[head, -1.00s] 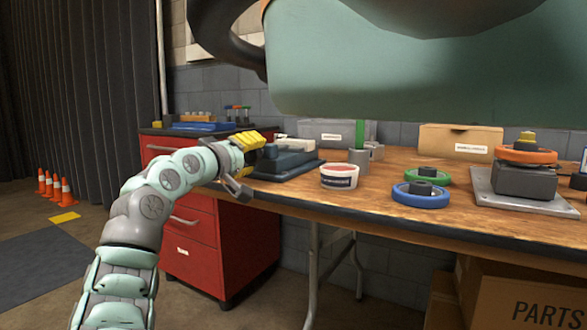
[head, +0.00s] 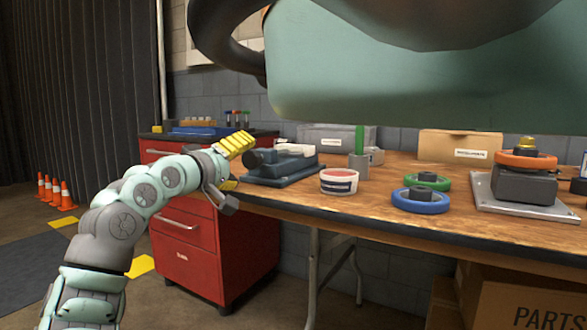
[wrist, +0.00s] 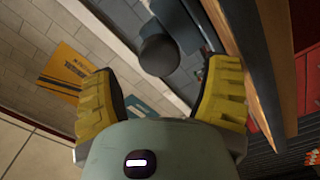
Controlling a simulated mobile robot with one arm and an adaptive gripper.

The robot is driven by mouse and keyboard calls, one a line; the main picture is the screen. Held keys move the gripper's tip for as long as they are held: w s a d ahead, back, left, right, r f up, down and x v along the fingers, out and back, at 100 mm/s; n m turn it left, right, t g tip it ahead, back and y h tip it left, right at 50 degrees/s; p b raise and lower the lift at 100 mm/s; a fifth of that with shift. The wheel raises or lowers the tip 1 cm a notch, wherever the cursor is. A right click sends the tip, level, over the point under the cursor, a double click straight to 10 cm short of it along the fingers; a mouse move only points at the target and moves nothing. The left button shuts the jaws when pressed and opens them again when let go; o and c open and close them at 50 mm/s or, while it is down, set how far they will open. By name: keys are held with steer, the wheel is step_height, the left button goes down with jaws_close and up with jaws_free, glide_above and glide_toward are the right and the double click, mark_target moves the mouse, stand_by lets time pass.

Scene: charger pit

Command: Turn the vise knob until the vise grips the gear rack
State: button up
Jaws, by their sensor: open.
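The blue-grey vise (head: 285,172) lies near the left end of the wooden workbench. Its dark round knob (head: 252,160) faces left toward my gripper, and a pale bar, probably the gear rack (head: 295,149), sits at its top. I cannot tell whether the jaws touch the bar. My gripper (head: 238,172) is open just left of the knob, with one yellow finger above and the other below. In the wrist view the knob (wrist: 160,55) shows between the two spread yellow fingers, apart from both. How far ahead of the fingertips it is, I cannot tell.
Blue (head: 420,200) and green (head: 428,181) rings and a plate-mounted orange ring (head: 525,160) are farther right. A red drawer cabinet (head: 190,262) stands behind my arm.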

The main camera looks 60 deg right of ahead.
steer(key=a, duration=0.8)
steer(key=shift+s+a, duration=0.2)
steer(key=shift+s, duration=0.1)
